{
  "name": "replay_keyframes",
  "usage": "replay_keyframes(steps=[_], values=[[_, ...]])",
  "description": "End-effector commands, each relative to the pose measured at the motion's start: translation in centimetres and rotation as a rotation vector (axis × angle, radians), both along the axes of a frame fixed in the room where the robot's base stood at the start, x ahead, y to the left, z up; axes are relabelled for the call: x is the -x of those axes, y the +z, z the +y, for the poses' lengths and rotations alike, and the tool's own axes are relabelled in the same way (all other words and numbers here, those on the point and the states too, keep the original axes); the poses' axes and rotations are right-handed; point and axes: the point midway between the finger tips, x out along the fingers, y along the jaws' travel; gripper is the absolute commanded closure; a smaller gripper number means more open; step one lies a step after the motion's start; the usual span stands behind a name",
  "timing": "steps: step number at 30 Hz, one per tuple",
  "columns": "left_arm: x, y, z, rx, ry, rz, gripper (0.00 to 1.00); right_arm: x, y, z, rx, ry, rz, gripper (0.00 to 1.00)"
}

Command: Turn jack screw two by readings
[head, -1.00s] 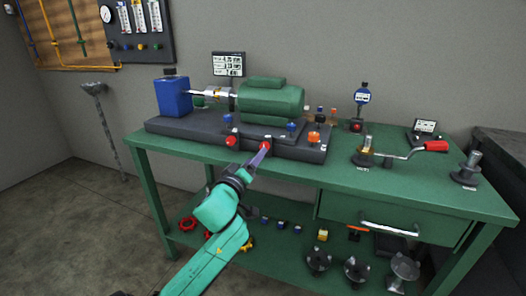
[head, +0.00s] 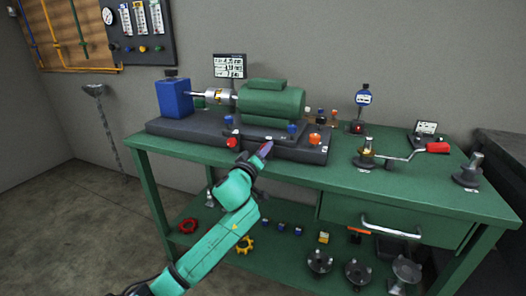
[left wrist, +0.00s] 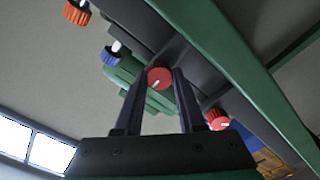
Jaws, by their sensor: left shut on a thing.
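My left gripper (head: 262,152) is at the front edge of the dark base under the green motor (head: 271,98). It is shut on a red jack screw knob, which shows between its two fingers in the left wrist view (left wrist: 160,77). The knob has a pale mark on its face. A second red knob (head: 232,143) is to the left on the same base and also shows in the left wrist view (left wrist: 217,119). A blue knob (head: 292,128) and an orange knob (head: 314,138) are to the right. A readout screen (head: 229,66) stands behind the motor; its figures are too small to read. My right gripper is not in view.
A blue block (head: 174,98) stands left of the motor, joined by a shaft coupling.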

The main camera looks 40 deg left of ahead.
Motion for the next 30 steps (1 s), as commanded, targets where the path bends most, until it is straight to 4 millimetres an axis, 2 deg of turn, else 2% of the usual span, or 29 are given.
replay_keyframes(steps=[5, 11, 30], values=[[0.0, 0.0, 0.0, -0.031, 0.000, 0.012, 1.00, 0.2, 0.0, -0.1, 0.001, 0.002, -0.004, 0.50], [0.0, 0.1, 0.0, -0.120, 0.001, 0.046, 1.00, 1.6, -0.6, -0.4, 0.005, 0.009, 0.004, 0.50], [0.0, 0.1, -0.2, -0.664, -0.001, 0.238, 1.00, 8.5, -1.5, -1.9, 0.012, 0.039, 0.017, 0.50]])
